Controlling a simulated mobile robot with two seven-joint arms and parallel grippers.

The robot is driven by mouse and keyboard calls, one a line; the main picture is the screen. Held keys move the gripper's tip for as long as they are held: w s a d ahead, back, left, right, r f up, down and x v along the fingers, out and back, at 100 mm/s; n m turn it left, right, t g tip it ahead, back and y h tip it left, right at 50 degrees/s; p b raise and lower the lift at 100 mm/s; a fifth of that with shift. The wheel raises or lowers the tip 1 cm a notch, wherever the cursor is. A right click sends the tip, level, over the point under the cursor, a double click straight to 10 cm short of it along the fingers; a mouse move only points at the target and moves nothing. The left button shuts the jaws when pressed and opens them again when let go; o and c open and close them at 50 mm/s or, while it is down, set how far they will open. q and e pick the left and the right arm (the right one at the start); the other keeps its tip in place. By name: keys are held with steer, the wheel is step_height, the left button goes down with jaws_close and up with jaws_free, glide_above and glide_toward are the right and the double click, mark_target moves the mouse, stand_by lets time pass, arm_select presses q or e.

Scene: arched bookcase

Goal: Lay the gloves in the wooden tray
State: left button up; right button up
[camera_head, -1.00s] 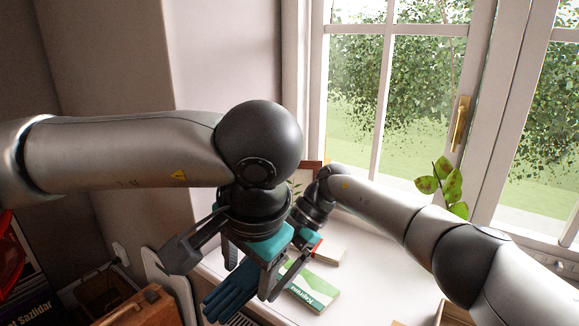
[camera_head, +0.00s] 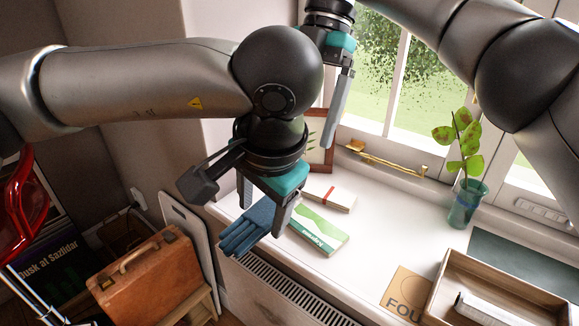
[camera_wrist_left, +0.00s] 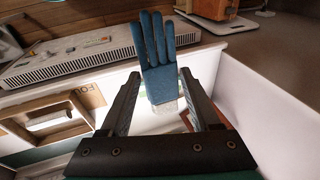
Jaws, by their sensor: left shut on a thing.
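My left gripper (camera_head: 264,210) is shut on the blue gloves (camera_head: 248,229), holding them above the front left edge of the white sill. In the left wrist view the gloves (camera_wrist_left: 157,50) lie between the fingers, their finger ends pointing away and the pale cuff nearer the palm. The wooden tray (camera_head: 440,283) is at the lower right of the head view, cut off by the frame, with a whitish box-like thing inside. The tray (camera_wrist_left: 75,98) also shows at left in the wrist view. My right gripper (camera_head: 338,115) hangs near the window; its jaw opening is unclear.
A green and white book (camera_head: 319,229) and a red-edged book (camera_head: 330,196) lie on the sill. A framed picture (camera_head: 320,150) stands behind. A vase with a plant (camera_head: 467,203) stands right, and a brown card (camera_head: 405,290) lies beside the tray. A radiator grille (camera_head: 285,290) is below the sill.

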steer(key=x, duration=1)
steer(key=shift+s+a+f, duration=0.1)
steer(key=shift+a+f, duration=0.05)
steer(key=shift+f, duration=0.15)
steer(key=shift+c, duration=0.2)
arm_select(q)
steer(key=shift+s+d, duration=0.1)
steer(key=shift+d, duration=0.05)
arm_select(e)
steer(key=shift+a, duration=0.1)
steer(key=c, duration=1.4)
arm_select(q)
steer(key=o, duration=1.4)
